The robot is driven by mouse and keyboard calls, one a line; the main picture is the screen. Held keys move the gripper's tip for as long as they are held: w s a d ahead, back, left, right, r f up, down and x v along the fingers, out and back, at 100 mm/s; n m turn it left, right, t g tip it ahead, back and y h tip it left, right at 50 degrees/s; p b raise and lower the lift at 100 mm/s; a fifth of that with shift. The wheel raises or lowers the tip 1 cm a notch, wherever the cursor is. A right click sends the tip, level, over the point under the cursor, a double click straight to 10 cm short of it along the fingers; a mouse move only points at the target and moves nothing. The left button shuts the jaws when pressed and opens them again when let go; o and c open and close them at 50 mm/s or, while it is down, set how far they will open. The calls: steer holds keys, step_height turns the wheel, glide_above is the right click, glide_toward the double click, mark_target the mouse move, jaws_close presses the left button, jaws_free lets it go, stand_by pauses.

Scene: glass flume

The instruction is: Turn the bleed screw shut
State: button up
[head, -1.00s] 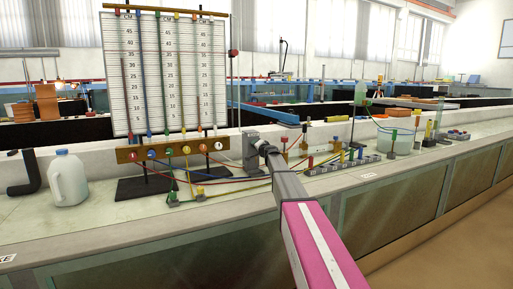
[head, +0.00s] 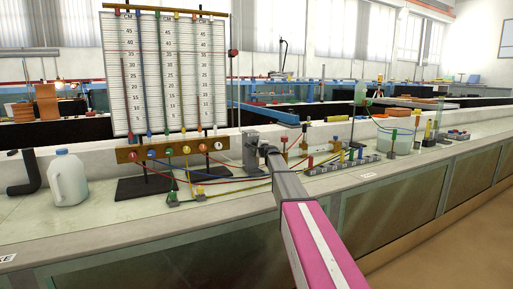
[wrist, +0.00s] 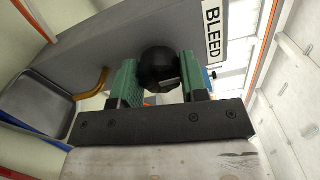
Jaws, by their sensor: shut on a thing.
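The bleed screw (wrist: 160,66) is a black round knob below the word BLEED on a white label (wrist: 213,32), in the wrist view. It sits on the face of a grey block (wrist: 115,45). My gripper (wrist: 160,85) has a green-padded finger on each side of the knob and is shut on it. In the head view my arm reaches over the bench to a grey block (head: 251,150), and the knob and fingertips are hidden there. How far the screw is turned cannot be told.
A manometer board (head: 170,75) with coloured tubes stands left of my arm. A white jug (head: 68,180) and a black bent pipe (head: 28,172) stand farther left. Coloured hoses (head: 225,181) run close by the block. A row of fittings (head: 343,162) lies to the right.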

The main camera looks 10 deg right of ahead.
stand_by(0.4)
steer(key=o, duration=0.9)
steer(key=v, duration=1.1)
